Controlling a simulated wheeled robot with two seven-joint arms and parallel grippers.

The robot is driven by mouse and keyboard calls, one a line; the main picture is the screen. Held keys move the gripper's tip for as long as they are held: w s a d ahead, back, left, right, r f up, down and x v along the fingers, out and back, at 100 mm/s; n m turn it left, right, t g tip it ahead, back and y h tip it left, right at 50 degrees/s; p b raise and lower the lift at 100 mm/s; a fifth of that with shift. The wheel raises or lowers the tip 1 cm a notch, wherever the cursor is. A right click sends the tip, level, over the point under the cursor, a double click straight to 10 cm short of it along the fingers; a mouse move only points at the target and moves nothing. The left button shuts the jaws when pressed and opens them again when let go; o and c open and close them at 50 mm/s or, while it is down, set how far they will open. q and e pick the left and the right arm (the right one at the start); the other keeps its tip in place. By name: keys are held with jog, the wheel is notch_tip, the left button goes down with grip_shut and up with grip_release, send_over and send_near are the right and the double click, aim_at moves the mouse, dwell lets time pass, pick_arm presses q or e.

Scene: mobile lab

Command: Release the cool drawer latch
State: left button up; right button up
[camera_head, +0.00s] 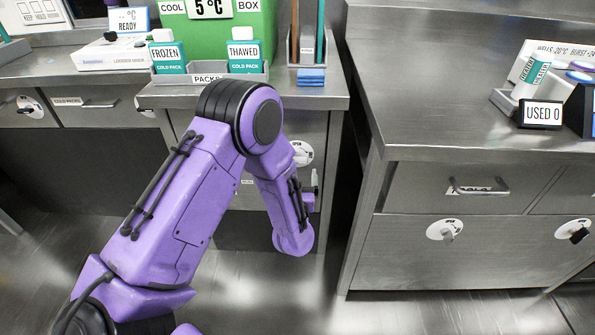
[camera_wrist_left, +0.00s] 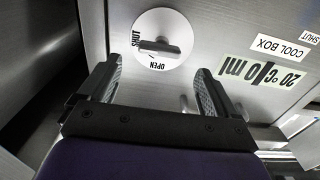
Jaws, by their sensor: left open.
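The latch (camera_wrist_left: 160,46) is a white disc with a dark bar-shaped knob on a grey drawer front, marked SHUT and OPEN. The bar lies nearly level in the left wrist view, its left end by the SHUT mark. My left gripper (camera_wrist_left: 157,70) is open, its two fingers apart on either side below the disc, with nothing between them. The disc also shows in the head view (camera_head: 303,153), partly hidden behind my purple left arm. A COOL BOX label (camera_wrist_left: 283,47) is on the same front. My right gripper is not in view.
A counter (camera_head: 315,98) above the drawer bears a green cool box (camera_head: 225,38), a grey packs tray (camera_head: 205,77) and a rack. Another steel cabinet (camera_head: 470,180) with drawers and latches stands to the right. A dark gap separates the two cabinets.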

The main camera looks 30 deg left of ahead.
aim_at(298, 162)
pick_arm(q)
jog(key=x, duration=0.5)
jog(key=shift+w+f+b, duration=0.1)
jog(key=shift+b, duration=0.2)
jog(key=c, duration=1.1)
jog(key=shift+o, duration=0.2)
